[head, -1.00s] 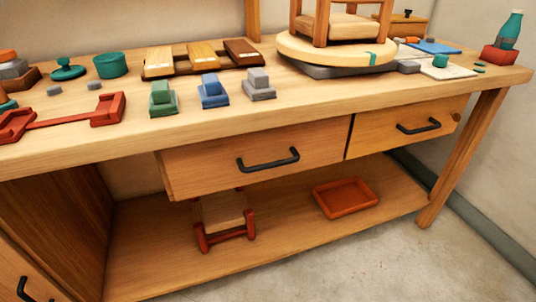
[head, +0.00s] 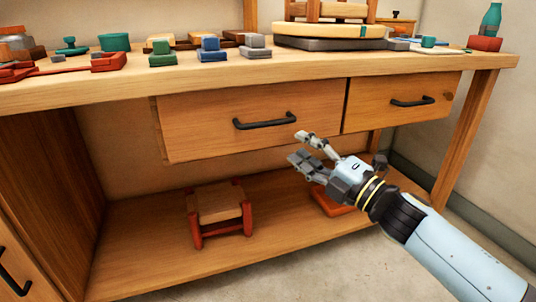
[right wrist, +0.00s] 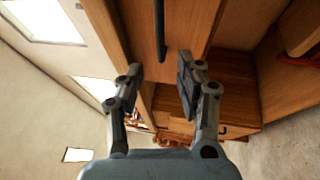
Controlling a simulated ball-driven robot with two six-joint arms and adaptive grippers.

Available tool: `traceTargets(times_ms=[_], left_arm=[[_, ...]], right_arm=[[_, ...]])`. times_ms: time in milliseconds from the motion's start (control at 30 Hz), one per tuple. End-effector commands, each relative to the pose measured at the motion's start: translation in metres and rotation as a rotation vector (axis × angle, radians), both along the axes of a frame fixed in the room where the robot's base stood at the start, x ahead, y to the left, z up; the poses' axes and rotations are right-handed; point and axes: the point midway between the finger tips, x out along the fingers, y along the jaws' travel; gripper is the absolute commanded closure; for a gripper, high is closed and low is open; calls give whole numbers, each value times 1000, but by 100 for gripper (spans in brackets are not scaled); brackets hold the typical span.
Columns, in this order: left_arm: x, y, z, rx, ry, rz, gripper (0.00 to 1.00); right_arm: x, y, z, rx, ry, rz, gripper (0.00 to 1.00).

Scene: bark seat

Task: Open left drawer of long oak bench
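The long oak bench (head: 300,72) has two drawers side by side under its top. The left drawer (head: 205,125) is the wider one, with a black bar handle (head: 265,121). Its front looks about level with the right drawer's; I cannot tell a small gap. My right gripper (head: 308,149) is open and empty, just below and right of that handle, apart from it. In the right wrist view, my open fingers (right wrist: 160,75) stand either side of a line toward the black handle (right wrist: 160,30), which lies beyond the tips. My left gripper is not in view.
The right drawer (head: 365,102) has its own black handle. Small blocks and a round turntable (head: 330,30) stand on the top. Floor is clear in front.

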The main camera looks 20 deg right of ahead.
Motion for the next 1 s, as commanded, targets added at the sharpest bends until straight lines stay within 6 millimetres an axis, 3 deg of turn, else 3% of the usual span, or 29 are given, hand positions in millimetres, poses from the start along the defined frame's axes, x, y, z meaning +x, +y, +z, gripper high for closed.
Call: traceTargets(times_ms=[167,600,1000], left_arm=[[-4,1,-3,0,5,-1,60],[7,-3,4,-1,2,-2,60],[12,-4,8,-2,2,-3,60]], right_arm=[[16,5,4,4,-8,-2,64],[87,37,17,7,-4,-3,64],[100,44,20,7,-2,-3,64]])
